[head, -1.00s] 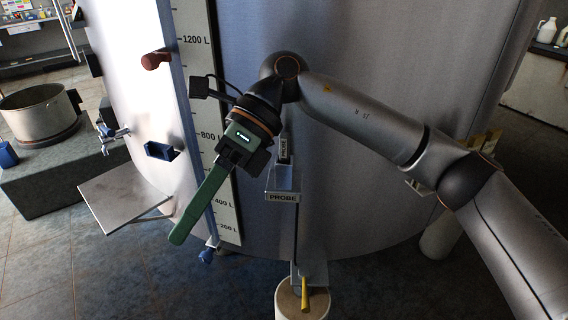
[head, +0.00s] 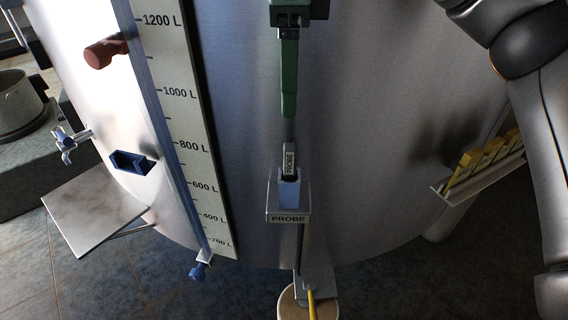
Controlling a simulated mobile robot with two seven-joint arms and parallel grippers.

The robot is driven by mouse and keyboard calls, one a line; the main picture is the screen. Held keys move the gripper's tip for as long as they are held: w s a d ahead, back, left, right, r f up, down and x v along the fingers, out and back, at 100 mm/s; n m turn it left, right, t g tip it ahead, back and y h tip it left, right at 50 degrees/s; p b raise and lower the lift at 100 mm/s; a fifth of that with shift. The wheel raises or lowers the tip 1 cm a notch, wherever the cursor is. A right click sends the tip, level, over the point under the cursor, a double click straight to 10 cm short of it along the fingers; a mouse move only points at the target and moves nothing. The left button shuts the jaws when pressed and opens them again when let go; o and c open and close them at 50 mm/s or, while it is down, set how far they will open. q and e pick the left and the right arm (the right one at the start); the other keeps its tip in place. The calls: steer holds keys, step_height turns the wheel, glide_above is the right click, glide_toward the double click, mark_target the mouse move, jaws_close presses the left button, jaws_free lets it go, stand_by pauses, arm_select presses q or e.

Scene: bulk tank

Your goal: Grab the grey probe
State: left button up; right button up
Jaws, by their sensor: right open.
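The grey probe (head: 289,158), with a PROBE label on its side, stands upright in a pale holder (head: 288,213) on the tank front, and the holder's front also reads PROBE. Its lower part is hidden in the holder. My right gripper (head: 288,112) has green fingers pointing down, directly above the probe in the picture. One finger seems to cover the other, so the gap between them does not show. The gripper is open, empty and apart from the probe. My left gripper is out of view.
The metal tank (head: 370,150) fills the background. A litre scale (head: 185,130), red-brown handle (head: 106,51), blue bracket (head: 131,162) and metal shelf (head: 95,210) are on the left. A rack of yellow items (head: 480,165) is on the right. A round cream-topped post (head: 290,305) stands below.

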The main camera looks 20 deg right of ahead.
mark_target(290, 145)
steer(key=f, duration=1.1)
steer(key=shift+s+f, duration=0.1)
steer(key=shift+s, duration=0.3)
jaws_close()
